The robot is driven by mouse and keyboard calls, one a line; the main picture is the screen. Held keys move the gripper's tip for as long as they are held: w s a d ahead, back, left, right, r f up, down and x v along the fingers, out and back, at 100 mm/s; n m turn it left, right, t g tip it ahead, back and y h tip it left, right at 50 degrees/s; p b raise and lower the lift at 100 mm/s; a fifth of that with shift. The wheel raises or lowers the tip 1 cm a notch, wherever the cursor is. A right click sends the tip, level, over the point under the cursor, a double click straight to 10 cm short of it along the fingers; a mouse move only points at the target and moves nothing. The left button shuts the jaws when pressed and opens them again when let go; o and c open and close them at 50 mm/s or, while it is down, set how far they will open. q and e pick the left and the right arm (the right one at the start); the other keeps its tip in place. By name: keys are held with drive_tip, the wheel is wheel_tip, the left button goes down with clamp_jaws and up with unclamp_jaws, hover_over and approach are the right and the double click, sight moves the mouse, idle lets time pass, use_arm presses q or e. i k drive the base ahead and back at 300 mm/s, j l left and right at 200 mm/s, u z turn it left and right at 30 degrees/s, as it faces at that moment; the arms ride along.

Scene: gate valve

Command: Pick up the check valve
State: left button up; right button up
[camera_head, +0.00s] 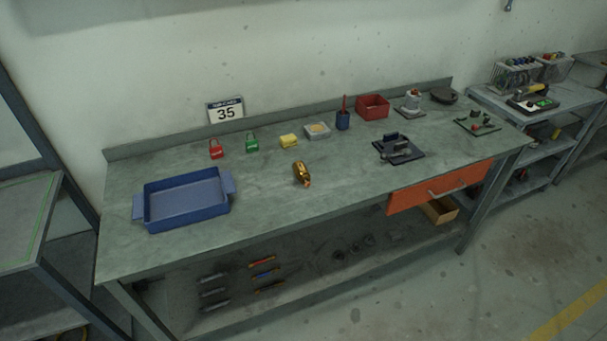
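A brass, gold-coloured valve body (301,173), which looks like the check valve, lies on the green-grey workbench (262,205) near the middle of its front half. Nothing touches it and its near side is fully visible. Neither of my grippers shows in the head view.
A blue tray (186,199) with side handles stands at the bench's left end. Red (215,150) and green (251,143) padlock-like items, a yellow block (289,141) and a grey dish (317,130) line the back. A dark fixture (398,148) sits to the right, above an orange drawer (440,188).

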sight(301, 172)
drive_tip(key=i+l+u, duration=0.3)
drive_tip(key=l, duration=0.35)
drive_tip(key=i+l+u, duration=0.15)
drive_tip(key=i+l, duration=0.15)
